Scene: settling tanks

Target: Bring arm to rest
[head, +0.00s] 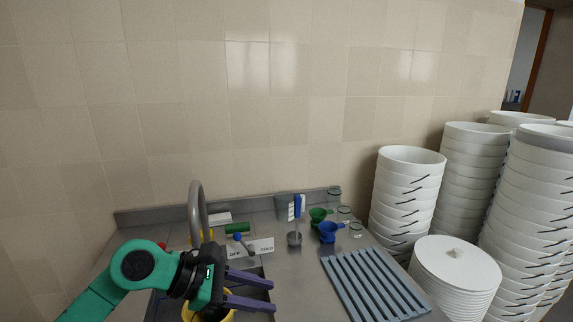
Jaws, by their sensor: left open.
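My left gripper (262,292) is in the lower left of the head view. Its arm comes in from the left, in green and black. Its two purple-grey fingers point right and are apart, with nothing visible between them. It is over the sink, and a yellow round thing (226,316) shows partly below it. The gripper and arm hide part of the sink and the counter's left side. My right gripper is not in view.
A grey tap (197,205) rises just behind my left arm. The metal counter (297,285) holds a blue ribbed rack (375,284), blue (328,232) and green (318,215) scoops, and small jars. Stacked white buckets (408,195) and lids (455,268) stand at right. Bare counter lies between gripper and rack.

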